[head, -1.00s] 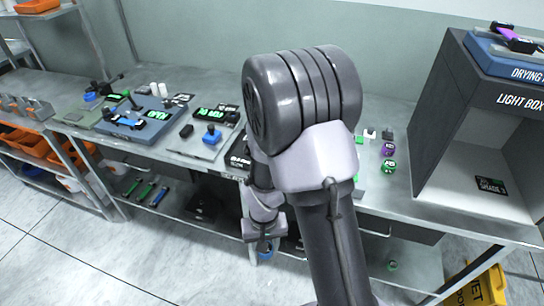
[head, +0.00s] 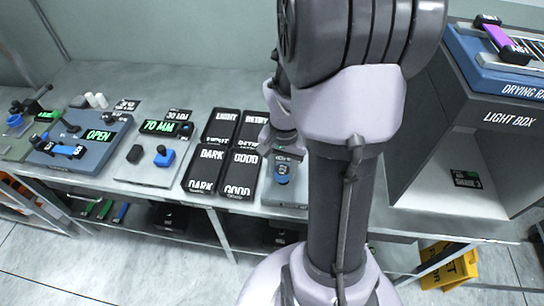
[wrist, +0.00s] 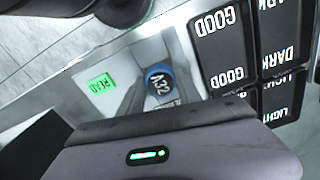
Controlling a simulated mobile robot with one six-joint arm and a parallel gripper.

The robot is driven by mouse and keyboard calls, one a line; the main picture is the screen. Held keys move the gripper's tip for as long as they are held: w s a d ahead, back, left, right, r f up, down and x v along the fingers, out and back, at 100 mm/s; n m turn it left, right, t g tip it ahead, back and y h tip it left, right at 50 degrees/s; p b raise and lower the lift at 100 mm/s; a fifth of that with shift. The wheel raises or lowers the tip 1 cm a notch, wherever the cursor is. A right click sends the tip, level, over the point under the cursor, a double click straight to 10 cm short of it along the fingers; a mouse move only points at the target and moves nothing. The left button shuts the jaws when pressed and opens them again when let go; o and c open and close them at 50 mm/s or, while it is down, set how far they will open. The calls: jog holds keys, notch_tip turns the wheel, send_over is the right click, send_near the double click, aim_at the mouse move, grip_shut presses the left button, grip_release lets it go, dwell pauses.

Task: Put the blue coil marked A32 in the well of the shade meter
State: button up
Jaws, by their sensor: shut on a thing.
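The blue coil (head: 282,172) sits under my gripper (head: 283,158) in the head view. In the wrist view its top shows the mark A32 on the blue coil (wrist: 159,82), between my gripper's fingers (wrist: 158,85). My gripper is shut on the coil. A grey device, which looks like the shade meter (head: 285,196), lies beneath the coil. A green READ label (wrist: 100,87) shows on it in the wrist view. The well is hidden, and I cannot tell whether the coil is in it or above it.
Black trays marked DARK, GOOD (head: 240,174), LIGHT and RETRY stand close to the left. Further left are a grey device reading 70 MM (head: 140,170) and a blue one reading OPEN (head: 62,158). The light box (head: 462,110) and drying rack (head: 498,72) stand right.

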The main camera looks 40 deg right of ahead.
aim_at(284, 167)
jog(key=f, duration=0.1)
jog(key=d+f+b, duration=0.1)
jog(key=f+b, duration=0.1)
jog(key=f, duration=0.1)
jog(key=shift+w+d, duration=0.15)
jog(key=shift+w, duration=0.2)
jog(key=shift+r, duration=0.25)
jog(key=shift+f, duration=0.15)
jog(key=o, duration=1.3)
jog(key=shift+o, duration=0.2)
